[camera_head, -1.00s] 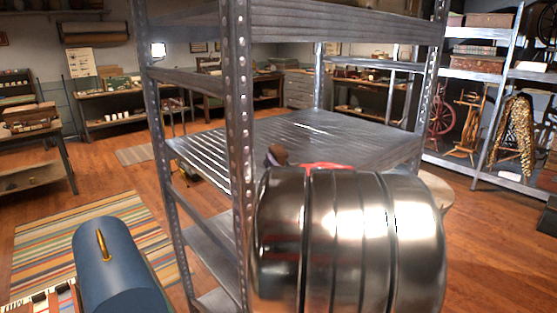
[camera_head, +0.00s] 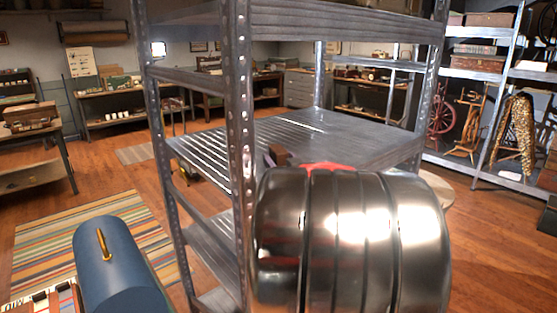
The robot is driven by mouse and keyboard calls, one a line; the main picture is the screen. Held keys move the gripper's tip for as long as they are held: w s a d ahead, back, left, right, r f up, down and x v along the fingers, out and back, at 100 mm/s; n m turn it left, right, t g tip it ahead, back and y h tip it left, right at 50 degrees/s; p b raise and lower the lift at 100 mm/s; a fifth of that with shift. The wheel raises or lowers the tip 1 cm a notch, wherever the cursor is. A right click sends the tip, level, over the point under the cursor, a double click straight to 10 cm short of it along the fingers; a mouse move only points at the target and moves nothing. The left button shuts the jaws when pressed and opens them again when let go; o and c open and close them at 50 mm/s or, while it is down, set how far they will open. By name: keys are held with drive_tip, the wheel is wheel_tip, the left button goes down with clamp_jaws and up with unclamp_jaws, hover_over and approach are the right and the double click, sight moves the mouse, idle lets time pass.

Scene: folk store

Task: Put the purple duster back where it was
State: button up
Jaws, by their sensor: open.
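A small brown, block-like thing (camera_head: 280,154) with a purplish patch at its left side shows just above the shiny metal drum-shaped part (camera_head: 335,240), over the middle shelf (camera_head: 350,135) of the grey metal rack. It may be the purple duster, but most of it is hidden and I cannot be sure. I cannot tell whether it rests on the shelf or is held above it. A red part (camera_head: 328,167) shows beside it, behind the drum's top edge. My gripper's fingers cannot be made out; the drum covers that area.
The rack's near post (camera_head: 238,150) stands left of the drum. Most of the middle shelf is bare. A blue cylinder with a gold handle (camera_head: 115,265) is at lower left, over a striped rug (camera_head: 70,235). Other shelves and laden tables line the walls, with open wooden floor between.

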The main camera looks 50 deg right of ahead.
drive_tip(key=v, duration=1.1)
drive_tip(key=shift+s+a, duration=0.2)
drive_tip(key=shift+s, duration=0.05)
drive_tip(key=shift+w, duration=0.1)
idle(0.4)
